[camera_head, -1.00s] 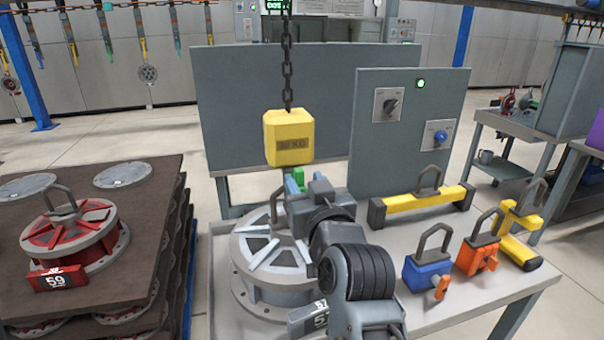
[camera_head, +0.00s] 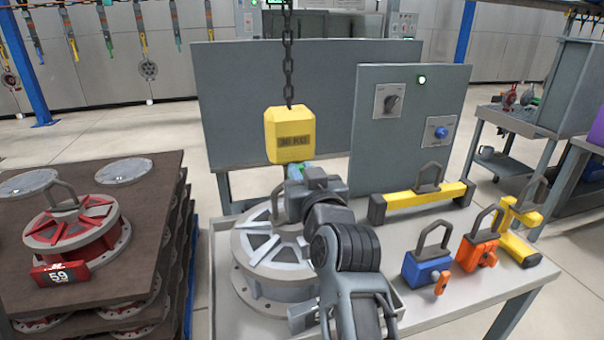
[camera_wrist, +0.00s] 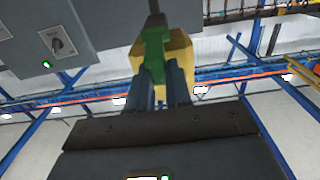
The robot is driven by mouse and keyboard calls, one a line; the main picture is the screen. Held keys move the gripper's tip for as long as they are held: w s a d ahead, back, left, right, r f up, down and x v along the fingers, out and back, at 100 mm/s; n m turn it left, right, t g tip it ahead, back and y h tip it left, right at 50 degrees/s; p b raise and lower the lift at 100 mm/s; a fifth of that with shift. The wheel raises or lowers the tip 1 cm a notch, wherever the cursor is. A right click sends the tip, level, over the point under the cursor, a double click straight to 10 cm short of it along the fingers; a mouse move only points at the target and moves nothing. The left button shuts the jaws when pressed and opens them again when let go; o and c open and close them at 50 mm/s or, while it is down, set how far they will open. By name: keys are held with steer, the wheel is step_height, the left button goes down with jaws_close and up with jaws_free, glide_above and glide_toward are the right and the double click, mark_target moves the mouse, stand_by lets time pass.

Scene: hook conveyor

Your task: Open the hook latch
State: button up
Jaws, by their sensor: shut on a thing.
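In the head view my gripper (camera_head: 296,172) is just under the block, and my wrist hides most of the green piece. The hook itself is not clearly visible, so I cannot tell whether the latch stands open.
A grey flanged wheel part (camera_head: 270,255) with a lifting loop stands on the table below my arm. Yellow, blue (camera_head: 427,270) and orange (camera_head: 478,252) lifting devices stand to the right. A grey control panel (camera_head: 405,130) rises behind. A red part (camera_head: 75,235) sits on stacked boards at left.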

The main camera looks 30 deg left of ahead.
jaws_close()
steer(key=shift+w+a+r+g+h+p, duration=0.2)
steer(key=shift+r+g+h+p, duration=0.3)
steer(key=shift+p, duration=0.55)
steer(key=shift+w+a+r+g+h, duration=0.2)
steer(key=shift+g+h, duration=0.3)
steer(key=shift+h, duration=0.2)
steer(key=o, duration=0.7)
jaws_free()
steer(key=shift+b+v, duration=0.75)
steer(key=shift+v, duration=3.15)
